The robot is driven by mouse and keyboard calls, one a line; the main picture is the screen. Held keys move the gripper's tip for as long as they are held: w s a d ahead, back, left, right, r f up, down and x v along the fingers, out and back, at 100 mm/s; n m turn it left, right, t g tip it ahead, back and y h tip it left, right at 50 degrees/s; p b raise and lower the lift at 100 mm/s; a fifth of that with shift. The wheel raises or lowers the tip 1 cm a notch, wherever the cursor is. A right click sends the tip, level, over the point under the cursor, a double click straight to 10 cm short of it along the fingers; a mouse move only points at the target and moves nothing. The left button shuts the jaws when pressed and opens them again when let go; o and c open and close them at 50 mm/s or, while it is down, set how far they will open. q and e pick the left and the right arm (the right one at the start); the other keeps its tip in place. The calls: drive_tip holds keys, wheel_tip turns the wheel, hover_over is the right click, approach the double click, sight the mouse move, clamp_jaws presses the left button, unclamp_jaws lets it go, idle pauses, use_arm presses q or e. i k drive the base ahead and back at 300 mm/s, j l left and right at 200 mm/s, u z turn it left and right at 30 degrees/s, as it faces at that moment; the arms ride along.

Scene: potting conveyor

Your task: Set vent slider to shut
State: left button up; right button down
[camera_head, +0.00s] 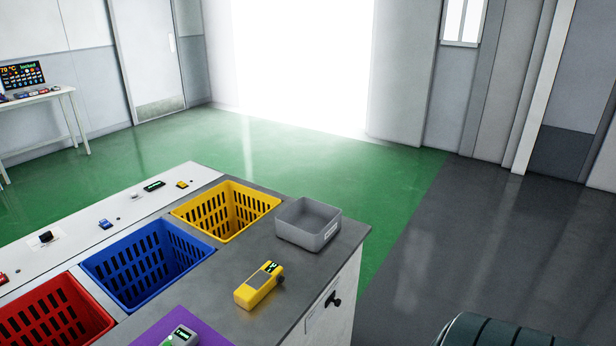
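I cannot make out for certain which part is the vent slider. A black knob (333,300) sits on a pale plate on the near right side of the grey-topped counter (225,315); I cannot tell whether it belongs to a vent or how it is set. Neither of my grippers shows in the head view.
Red (22,319), blue (187,240) and yellow (262,209) slotted baskets are set in the counter. A grey bin (300,239), a yellow handheld device (254,292) and a purple mat (152,335) lie near. A desk with a screen (22,75) stands far left.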

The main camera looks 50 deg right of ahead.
sight(337, 303)
drive_tip(key=z, duration=1.7)
